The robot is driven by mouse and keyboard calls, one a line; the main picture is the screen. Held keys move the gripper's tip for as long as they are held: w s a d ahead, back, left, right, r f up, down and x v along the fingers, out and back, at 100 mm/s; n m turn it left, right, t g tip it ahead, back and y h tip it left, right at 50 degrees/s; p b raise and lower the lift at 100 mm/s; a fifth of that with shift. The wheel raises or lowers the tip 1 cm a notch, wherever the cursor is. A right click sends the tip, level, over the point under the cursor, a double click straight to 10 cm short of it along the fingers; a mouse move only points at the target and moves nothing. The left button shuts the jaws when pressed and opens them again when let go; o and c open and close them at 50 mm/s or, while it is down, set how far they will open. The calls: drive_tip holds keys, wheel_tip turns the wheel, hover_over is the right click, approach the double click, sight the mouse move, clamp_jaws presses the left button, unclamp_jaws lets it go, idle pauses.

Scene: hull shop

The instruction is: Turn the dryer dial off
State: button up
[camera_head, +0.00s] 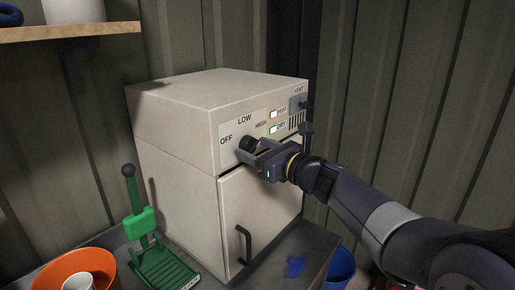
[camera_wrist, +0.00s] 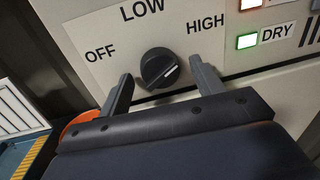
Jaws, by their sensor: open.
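The dryer (camera_head: 165,105) is a cream box with a control panel on its upper front. Its black round dial (camera_wrist: 158,68) sits among the labels OFF at left, LOW above and HIGH at right. A pale edge shows on the dial's lower right, slanting up toward the HIGH side; the exact setting is hard to tell. My gripper (camera_head: 253,150) is at the panel in front of the dial. In the wrist view its two grey fingers stand open, one on each side of the dial, with visible gaps.
A red-orange HEAT light and a green DRY light (camera_wrist: 248,41) glow right of the dial. A VENT switch (camera_head: 299,103) is farther right. Below are the dryer door handle (camera_head: 243,245), a green press (camera_head: 140,222), an orange bowl (camera_head: 45,272) and a blue bucket (camera_head: 341,268).

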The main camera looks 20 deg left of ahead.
drive_tip(key=shift+c, duration=0.4)
drive_tip(key=c, duration=0.9)
drive_tip(key=shift+o, duration=0.2)
drive_tip(key=shift+f+b, duration=0.15)
drive_tip(key=shift+b, duration=0.25)
drive_tip(key=shift+w+d+f+n+g+y+b, duration=0.1)
drive_tip(key=shift+n+g+y+b, duration=0.3)
drive_tip(key=shift+n+b, duration=3.8)
drive_tip(key=shift+w+a+f+n+g+y+b, duration=0.1)
drive_tip(key=shift+n+g+y+b, duration=0.3)
drive_tip(key=shift+n+b, duration=3.8)
drive_tip(key=shift+w+d+n+g+y+b, duration=0.1)
drive_tip(key=shift+n+g+y+b, duration=0.3)
drive_tip(key=shift+n+b, duration=3.8)
drive_tip(key=shift+n, duration=0.5)
